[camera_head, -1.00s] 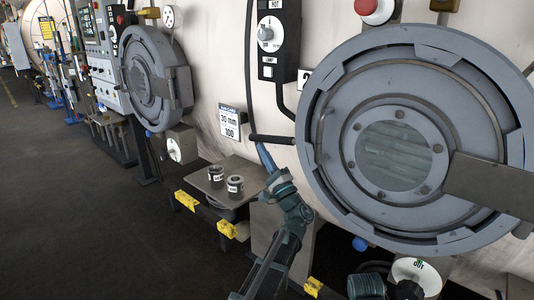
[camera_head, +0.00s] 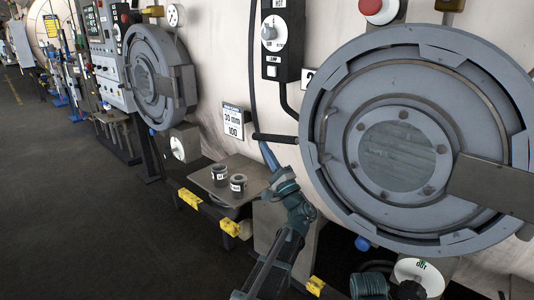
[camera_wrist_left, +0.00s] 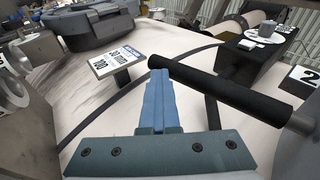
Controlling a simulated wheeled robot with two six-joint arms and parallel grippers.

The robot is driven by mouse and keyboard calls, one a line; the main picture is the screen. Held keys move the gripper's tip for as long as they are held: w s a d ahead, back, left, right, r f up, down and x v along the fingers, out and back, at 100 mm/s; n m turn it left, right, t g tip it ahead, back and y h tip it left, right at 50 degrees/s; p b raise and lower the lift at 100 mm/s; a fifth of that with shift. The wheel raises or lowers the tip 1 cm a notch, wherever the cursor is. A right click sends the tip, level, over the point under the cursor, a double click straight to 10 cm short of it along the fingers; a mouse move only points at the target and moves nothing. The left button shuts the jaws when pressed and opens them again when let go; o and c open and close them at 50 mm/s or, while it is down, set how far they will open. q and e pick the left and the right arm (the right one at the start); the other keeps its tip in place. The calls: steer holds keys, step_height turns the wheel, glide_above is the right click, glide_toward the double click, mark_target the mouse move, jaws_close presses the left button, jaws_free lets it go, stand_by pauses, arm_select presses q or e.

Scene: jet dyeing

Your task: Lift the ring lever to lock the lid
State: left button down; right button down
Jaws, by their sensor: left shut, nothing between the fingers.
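The ring lever (camera_head: 275,138) is a black bar handle at the left edge of the big round grey lid (camera_head: 345,100). The lid sits closed in its ring (camera_head: 312,112). My left gripper (camera_head: 264,147) is shut and empty, its blue fingers pointing up just below the lever. In the left wrist view, the shut fingers (camera_wrist_left: 158,80) have their tips beside the left end of the black lever (camera_wrist_left: 225,90). I cannot tell whether they touch it. My right gripper is not in view.
A "30 mm 100" sign (camera_head: 232,121) and a black switch box (camera_head: 281,40) are on the vessel wall. The floor at left is clear.

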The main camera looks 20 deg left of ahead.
arm_select(q)
steer(key=s+d+f+b, duration=0.1)
steer(key=f+b, duration=0.5)
steer(key=s+f+b, duration=0.2)
steer(key=f+b, duration=0.5)
steer(key=shift+s+d+f, duration=0.15)
steer(key=shift+s+d, duration=0.15)
steer(key=shift+d, duration=0.1)
